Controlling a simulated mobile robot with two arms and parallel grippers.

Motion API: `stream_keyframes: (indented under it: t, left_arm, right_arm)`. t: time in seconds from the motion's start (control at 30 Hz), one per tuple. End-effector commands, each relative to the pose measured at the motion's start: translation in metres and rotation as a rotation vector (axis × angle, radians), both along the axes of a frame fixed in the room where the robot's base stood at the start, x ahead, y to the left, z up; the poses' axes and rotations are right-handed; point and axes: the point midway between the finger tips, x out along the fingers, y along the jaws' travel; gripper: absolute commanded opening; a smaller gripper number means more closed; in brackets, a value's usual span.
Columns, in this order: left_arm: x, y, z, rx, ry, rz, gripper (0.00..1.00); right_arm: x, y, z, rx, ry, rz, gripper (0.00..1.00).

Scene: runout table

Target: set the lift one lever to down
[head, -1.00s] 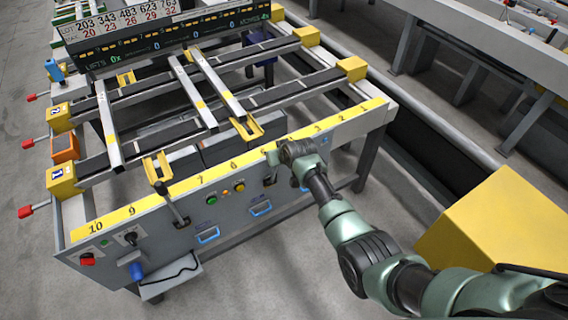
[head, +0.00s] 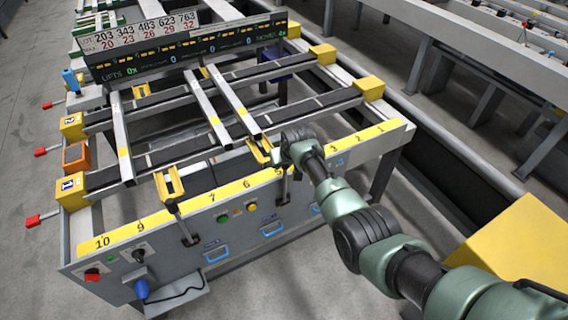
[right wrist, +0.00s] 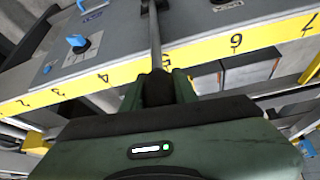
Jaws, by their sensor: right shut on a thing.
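A lever (right wrist: 155,45), a grey rod with a black knob, rises from a slot in the front panel near mark 5. My right gripper (right wrist: 158,88) is shut on its knob in the right wrist view. In the head view this gripper (head: 284,156) is at the panel's top edge, and part of the lever (head: 285,188) shows below it. A second lever (head: 184,224) with a black knob stands near mark 8, untouched. I cannot read labels telling which lever is lift one. My left gripper is not in view.
Yellow lift cradles (head: 171,185) stand behind the panel. Long bars (head: 232,103) lie across the runout rails. A scoreboard (head: 185,47) is at the back. Blue pull handles (head: 217,254) and buttons are on the panel. A yellow block (head: 515,240) is at the right.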

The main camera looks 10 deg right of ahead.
Motion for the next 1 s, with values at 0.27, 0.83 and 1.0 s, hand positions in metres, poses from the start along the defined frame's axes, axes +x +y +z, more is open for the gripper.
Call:
stream_keyframes:
  t: [0.27,0.83,1.0]
  left_arm:
    - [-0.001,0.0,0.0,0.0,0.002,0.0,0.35]
    - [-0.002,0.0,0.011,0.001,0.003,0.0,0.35]
    - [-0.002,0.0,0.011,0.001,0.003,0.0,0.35]
  right_arm:
    - [0.001,0.0,0.0,-0.001,-0.003,0.0,0.5]
    - [-0.019,-0.004,0.039,0.0,-0.005,0.0,0.5]
    - [-0.028,-0.005,0.056,0.0,-0.005,0.0,0.5]
